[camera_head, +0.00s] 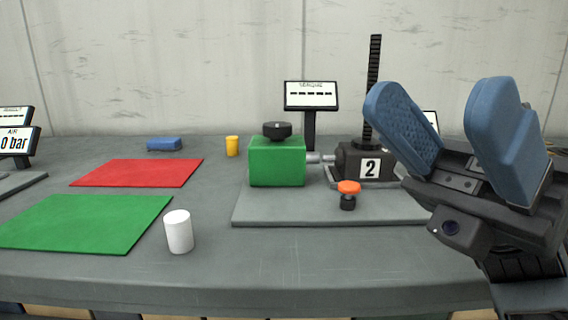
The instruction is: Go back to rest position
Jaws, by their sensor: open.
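My gripper (432,98) is in the right foreground with its two blue fingers pointing up and spread apart. It is open and nothing shows between the fingers. It hides part of the right side of the table and the right end of the jack station. The screw jack marked 2 (369,167) stands left of the gripper, with a toothed black column rising behind it. A green box with a black knob (277,161) sits left of the jack, joined to it by a metal shaft. An orange-topped knob (348,190) is in front of the jack.
The grey plate (285,212) carries the station, with a display (311,95) behind. The front strip of the table (300,265) is clear.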

